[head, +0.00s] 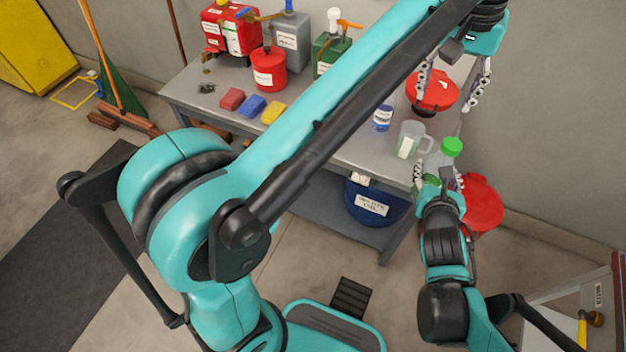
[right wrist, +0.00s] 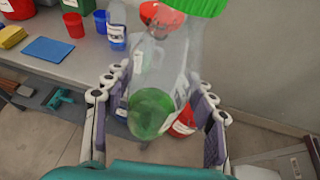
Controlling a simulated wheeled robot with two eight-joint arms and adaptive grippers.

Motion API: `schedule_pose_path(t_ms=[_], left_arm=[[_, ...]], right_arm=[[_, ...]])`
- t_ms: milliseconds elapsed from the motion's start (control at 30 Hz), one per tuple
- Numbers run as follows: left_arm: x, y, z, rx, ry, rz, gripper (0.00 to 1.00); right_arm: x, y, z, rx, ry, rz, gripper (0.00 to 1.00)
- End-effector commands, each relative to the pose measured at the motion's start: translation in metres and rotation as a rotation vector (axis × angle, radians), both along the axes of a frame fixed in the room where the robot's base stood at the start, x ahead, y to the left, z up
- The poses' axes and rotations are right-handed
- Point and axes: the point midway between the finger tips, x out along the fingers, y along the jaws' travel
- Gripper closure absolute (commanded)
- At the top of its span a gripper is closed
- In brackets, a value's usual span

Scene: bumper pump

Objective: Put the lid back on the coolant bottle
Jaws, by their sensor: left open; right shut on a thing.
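The coolant bottle (head: 436,161) is clear plastic with green fluid low inside. It also shows large in the right wrist view (right wrist: 165,70). My right gripper (head: 438,181) is shut around its lower part and holds it upright or nearly so at the table's right end. The green lid (head: 452,146) is at the top of the bottle; the right wrist view cuts it off at the upper edge (right wrist: 195,6). I cannot tell whether it is seated tightly. My left gripper (head: 446,100) is open and empty, fingers pointing down, above and beyond the bottle.
A red bowl-like item (head: 437,89) lies below my left gripper. A red item (head: 484,203) and a blue bucket (head: 372,203) are lower down. My left arm crosses over the grey table (head: 205,98).

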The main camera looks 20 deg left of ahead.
Motion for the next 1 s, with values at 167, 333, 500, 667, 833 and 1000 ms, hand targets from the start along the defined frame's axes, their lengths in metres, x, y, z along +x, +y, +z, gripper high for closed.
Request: schedule_pose_path(t_ms=[167, 333, 500, 667, 833, 1000], left_arm=[[-0.017, 0.056, -0.033, -0.026, -0.109, 0.013, 0.42], [-0.041, 0.103, -0.075, -0.034, -0.216, 0.023, 0.42], [-0.075, 0.145, -0.127, -0.025, -0.324, 0.031, 0.42], [-0.107, 0.176, -0.179, -0.003, -0.417, 0.039, 0.42], [-0.131, 0.195, -0.219, 0.021, -0.484, 0.043, 0.42], [-0.141, 0.202, -0.237, 0.033, -0.513, 0.044, 0.42]], right_arm=[[0.0, 0.0, 0.0, 0.0, 0.0, 0.0, 1.0], [0.0, 0.0, 0.0, 0.0, 0.0, 0.0, 1.0], [0.0, 0.0, 0.0, 0.0, 0.0, 0.0, 1.0], [0.0, 0.0, 0.0, 0.0, 0.0, 0.0, 1.0], [0.0, 0.0, 0.0, 0.0, 0.0, 0.0, 1.0], [0.0, 0.0, 0.0, 0.0, -0.001, 0.0, 1.0]])
